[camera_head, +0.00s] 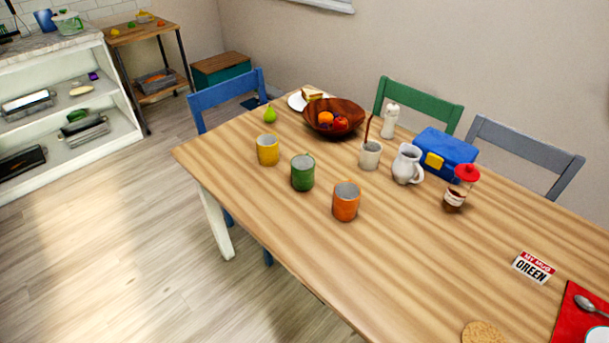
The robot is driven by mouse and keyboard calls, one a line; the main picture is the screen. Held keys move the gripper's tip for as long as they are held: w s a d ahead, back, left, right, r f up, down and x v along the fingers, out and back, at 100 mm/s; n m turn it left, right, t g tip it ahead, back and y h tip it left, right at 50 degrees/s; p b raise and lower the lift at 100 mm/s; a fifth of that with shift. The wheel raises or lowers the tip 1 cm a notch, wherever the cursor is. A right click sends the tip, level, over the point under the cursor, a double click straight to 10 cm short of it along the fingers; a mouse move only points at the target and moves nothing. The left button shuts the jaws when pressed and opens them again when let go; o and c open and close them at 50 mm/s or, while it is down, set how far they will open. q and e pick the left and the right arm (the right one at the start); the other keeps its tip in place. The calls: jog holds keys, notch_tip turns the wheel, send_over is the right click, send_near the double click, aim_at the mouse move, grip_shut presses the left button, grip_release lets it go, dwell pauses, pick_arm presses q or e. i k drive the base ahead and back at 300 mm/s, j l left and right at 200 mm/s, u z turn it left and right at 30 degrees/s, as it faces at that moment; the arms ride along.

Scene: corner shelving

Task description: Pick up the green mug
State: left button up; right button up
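The green mug (302,173) stands upright on the wooden table (400,262), toward its left part. It is between a yellow mug (267,150) on its left and an orange mug (346,201) on its right, apart from both. Neither of my grippers shows in the head view.
Behind the mugs are a fruit bowl (334,117), a white cup (370,155), a white pitcher (407,164), a blue lunch box (445,151) and a red-lidded jar (460,189). Chairs line the far side. The floor (120,250) at left is clear.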

aim_at(303, 166)
jog(key=i+j, duration=0.2)
jog(key=j, duration=0.15)
jog(key=i+j, duration=0.2)
jog(key=j, duration=0.2)
jog(key=i+j, duration=0.2)
jog(key=j, duration=0.15)
jog(key=i+j, duration=0.2)
jog(key=j, duration=0.2)
jog(key=j+z, duration=0.15)
jog(key=z, duration=1.3)
jog(key=i+j, duration=0.05)
